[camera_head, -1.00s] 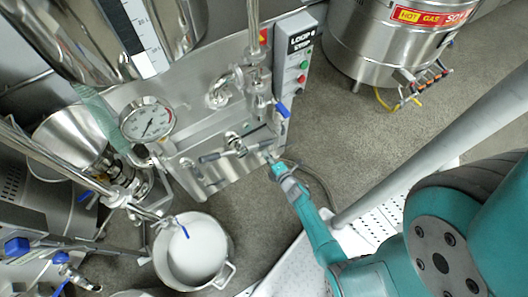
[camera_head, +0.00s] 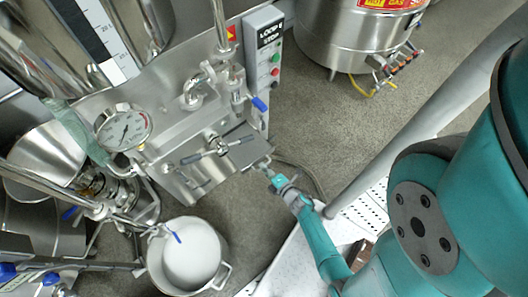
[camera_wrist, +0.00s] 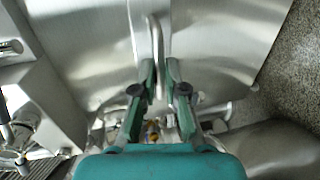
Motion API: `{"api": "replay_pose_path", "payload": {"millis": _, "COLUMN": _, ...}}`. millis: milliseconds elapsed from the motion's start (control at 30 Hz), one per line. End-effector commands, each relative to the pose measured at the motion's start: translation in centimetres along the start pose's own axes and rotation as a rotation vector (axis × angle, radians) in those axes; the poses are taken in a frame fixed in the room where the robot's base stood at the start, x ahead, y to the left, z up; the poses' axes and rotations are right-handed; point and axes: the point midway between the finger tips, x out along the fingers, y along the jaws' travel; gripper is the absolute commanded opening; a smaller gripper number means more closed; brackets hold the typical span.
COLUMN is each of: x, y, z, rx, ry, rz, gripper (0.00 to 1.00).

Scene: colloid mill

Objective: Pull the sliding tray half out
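The sliding tray (camera_head: 241,150) is a flat steel plate low on the front of the steel machine, partly out of its housing. In the wrist view, its thin bent-rod handle (camera_wrist: 156,45) runs down between my two fingertips. My gripper (camera_head: 262,166) is at the tray's outer edge. In the wrist view my gripper (camera_wrist: 161,72) has its fingers close around the handle and looks shut on it, though a narrow gap shows beside the rod. The tray's inner part is hidden in the machine.
A control box (camera_head: 264,60) is above right. A white-filled pot (camera_head: 190,255) stands on the floor at lower left. A steel tank (camera_head: 350,35) stands behind.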

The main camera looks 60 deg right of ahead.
Motion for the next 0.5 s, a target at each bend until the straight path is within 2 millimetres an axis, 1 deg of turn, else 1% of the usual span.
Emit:
{"api": "replay_pose_path", "payload": {"millis": 33, "x": -0.01, "y": -0.03, "z": -0.01, "rx": 0.000, "ry": 0.000, "rz": -0.001, "gripper": 0.27}}
{"api": "replay_pose_path", "payload": {"millis": 67, "x": -0.01, "y": -0.03, "z": -0.01, "rx": 0.000, "ry": 0.000, "rz": -0.001, "gripper": 0.34}}
{"api": "replay_pose_path", "payload": {"millis": 367, "x": -0.03, "y": 0.01, "z": 0.00, "rx": 0.000, "ry": 0.000, "rz": 0.000, "gripper": 0.35}}
{"api": "replay_pose_path", "payload": {"millis": 500, "x": -0.74, "y": -0.02, "z": 0.03, "rx": 0.001, "ry": -0.001, "rz": 0.001, "gripper": 0.35}}
